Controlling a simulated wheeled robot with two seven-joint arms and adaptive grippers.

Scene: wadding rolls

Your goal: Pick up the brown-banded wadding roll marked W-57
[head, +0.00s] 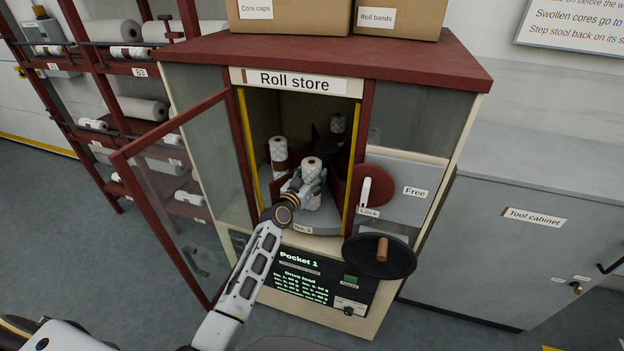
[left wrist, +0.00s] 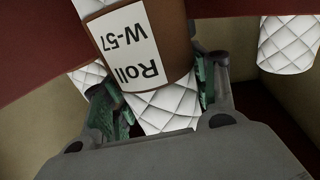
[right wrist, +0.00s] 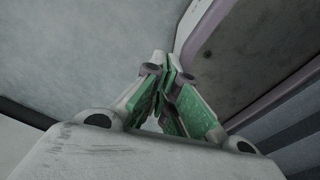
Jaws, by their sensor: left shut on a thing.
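The brown-banded white quilted roll (head: 312,164) stands upright in the open front pocket of the roll store (head: 290,80). In the left wrist view its label (left wrist: 128,45) reads Roll W-57, upside down, on the brown band (left wrist: 177,40). My left gripper (head: 303,185) reaches through the open doorway and is shut on this roll, with green-padded fingers on both sides of it. I cannot tell whether its base is off the turntable floor (head: 325,221). My right gripper (right wrist: 165,75) is outside the head view; its green pads are together with nothing between them.
Another roll (head: 279,155) stands behind left, and one (head: 338,123) at the back, beyond dark red dividers. The glass door (head: 178,190) hangs open at left. A lock lever (head: 366,191) and a black crank wheel (head: 380,258) sit right of the opening. The display reads Pocket 1.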

